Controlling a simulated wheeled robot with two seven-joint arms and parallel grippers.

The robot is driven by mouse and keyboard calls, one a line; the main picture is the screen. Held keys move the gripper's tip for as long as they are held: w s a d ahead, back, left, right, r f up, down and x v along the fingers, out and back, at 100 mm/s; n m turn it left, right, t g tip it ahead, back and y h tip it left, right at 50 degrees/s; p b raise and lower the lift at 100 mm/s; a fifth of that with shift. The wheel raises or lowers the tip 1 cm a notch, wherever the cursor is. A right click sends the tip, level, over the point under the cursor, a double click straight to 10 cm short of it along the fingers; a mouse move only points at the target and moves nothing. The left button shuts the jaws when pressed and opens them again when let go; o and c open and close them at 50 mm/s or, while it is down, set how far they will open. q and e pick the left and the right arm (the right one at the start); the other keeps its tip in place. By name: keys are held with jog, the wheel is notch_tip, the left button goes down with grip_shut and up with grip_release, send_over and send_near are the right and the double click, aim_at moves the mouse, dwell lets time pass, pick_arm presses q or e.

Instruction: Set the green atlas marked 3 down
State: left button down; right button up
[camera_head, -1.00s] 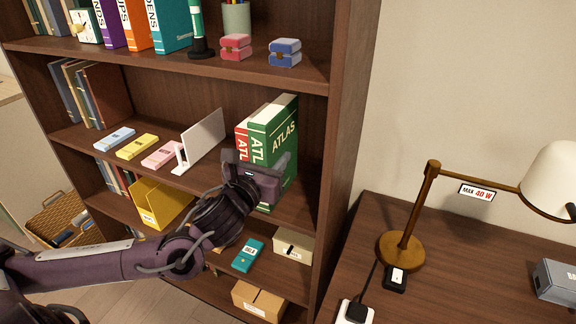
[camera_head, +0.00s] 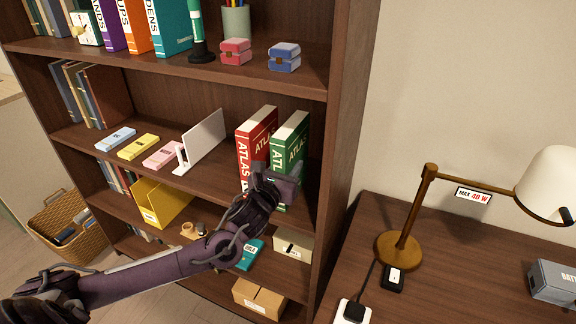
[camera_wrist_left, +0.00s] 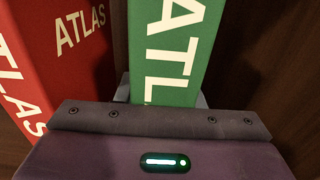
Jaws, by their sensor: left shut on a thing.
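The green atlas (camera_head: 288,142) stands upright on the middle shelf at its right end, right of the red atlas (camera_head: 255,135). A narrow gap shows between their spines. My left gripper (camera_head: 279,183) is shut on the lower part of the green atlas. In the left wrist view the green spine (camera_wrist_left: 172,55) rises from between the fingers, and the red atlas (camera_wrist_left: 70,60) stands to its left. The number on the green atlas is hidden behind the gripper. My right gripper is in neither view.
The bookcase's side wall (camera_head: 345,120) is close on the right. A lamp (camera_head: 400,245) stands on the desk beyond it.

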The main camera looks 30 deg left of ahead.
pick_arm(q)
jog(key=shift+w, duration=0.1)
jog(key=shift+f, duration=0.15)
jog(key=c, duration=1)
grip_release()
jog(key=shift+o, duration=0.2)
jog(key=s+b, duration=0.1)
jog(key=s, duration=1.1)
jog(key=shift+d, duration=0.35)
